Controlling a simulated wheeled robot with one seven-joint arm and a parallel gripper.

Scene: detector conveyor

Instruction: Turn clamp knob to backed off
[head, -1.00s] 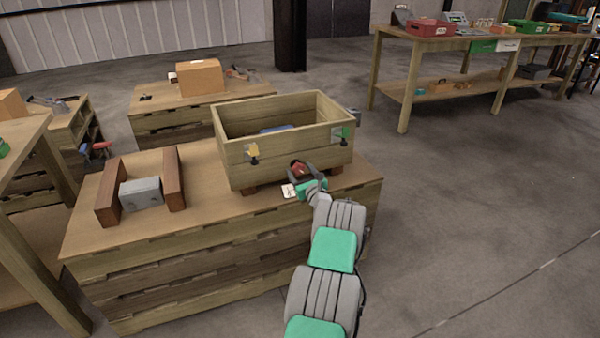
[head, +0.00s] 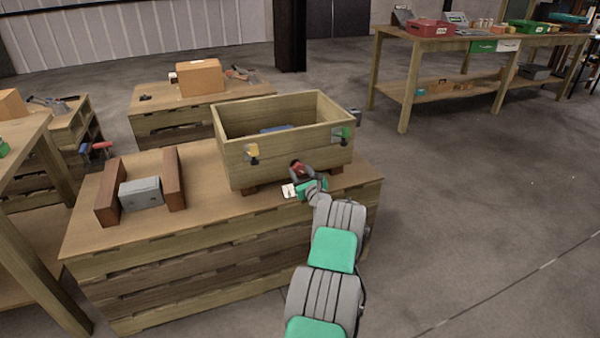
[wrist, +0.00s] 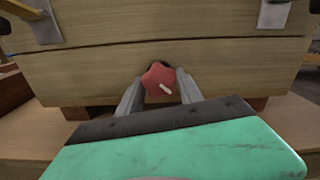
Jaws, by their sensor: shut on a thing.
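In the head view my gripper (head: 303,172) is at the crate's front, and the red knob (head: 296,164) shows partly between the fingers. The knob's shaft is hidden.
The crate stands on blocks on a wooden bench (head: 220,230). Yellow (head: 252,151) and green (head: 345,133) tagged latches are on the crate front.

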